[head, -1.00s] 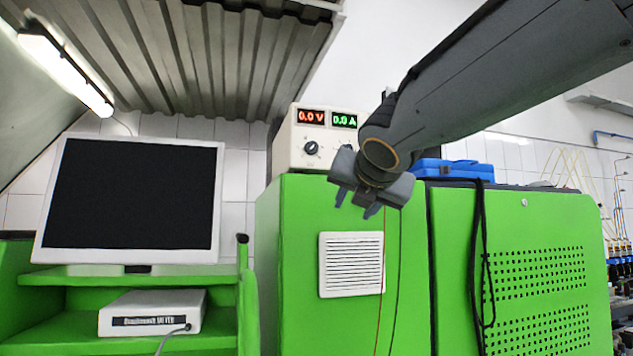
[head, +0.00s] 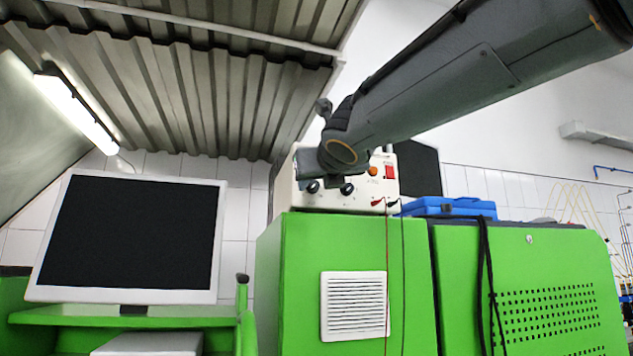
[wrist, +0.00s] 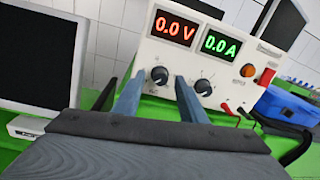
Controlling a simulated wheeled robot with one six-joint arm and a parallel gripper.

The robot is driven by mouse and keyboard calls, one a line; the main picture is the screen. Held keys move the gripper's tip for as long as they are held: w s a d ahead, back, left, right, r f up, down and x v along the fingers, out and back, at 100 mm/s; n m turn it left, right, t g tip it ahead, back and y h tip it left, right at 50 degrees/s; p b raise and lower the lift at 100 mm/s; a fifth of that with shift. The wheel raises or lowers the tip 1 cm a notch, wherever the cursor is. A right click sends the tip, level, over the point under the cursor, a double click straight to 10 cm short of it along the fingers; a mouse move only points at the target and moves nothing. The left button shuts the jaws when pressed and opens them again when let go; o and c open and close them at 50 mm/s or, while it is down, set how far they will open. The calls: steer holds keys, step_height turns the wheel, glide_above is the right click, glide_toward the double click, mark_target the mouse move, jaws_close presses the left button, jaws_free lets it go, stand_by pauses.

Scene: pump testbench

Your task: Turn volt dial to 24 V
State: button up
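The power supply (wrist: 215,60) is a cream box whose red display reads 0.0 V and whose green display reads 0.0 A. The volt dial (wrist: 159,75) is the left black knob, below the red display; it also shows in the head view (head: 312,187). My gripper (wrist: 160,82) is open, its two blue-grey fingers spread and pointing at the panel. In the wrist view the dial appears between the fingertips; I cannot tell whether they touch it. In the head view my wrist covers the displays, and the fingertips are not clear.
A second knob (wrist: 203,87) sits right of the volt dial, close to the right finger. An orange lamp (wrist: 247,70), a red switch (wrist: 265,76) and plugged leads are further right. The supply stands on a green cabinet (head: 290,280), with a blue case (head: 450,207) beside it.

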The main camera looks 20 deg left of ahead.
steer(key=shift+w+a, duration=0.1)
steer(key=shift+w, duration=0.1)
jaws_close()
stand_by(0.3)
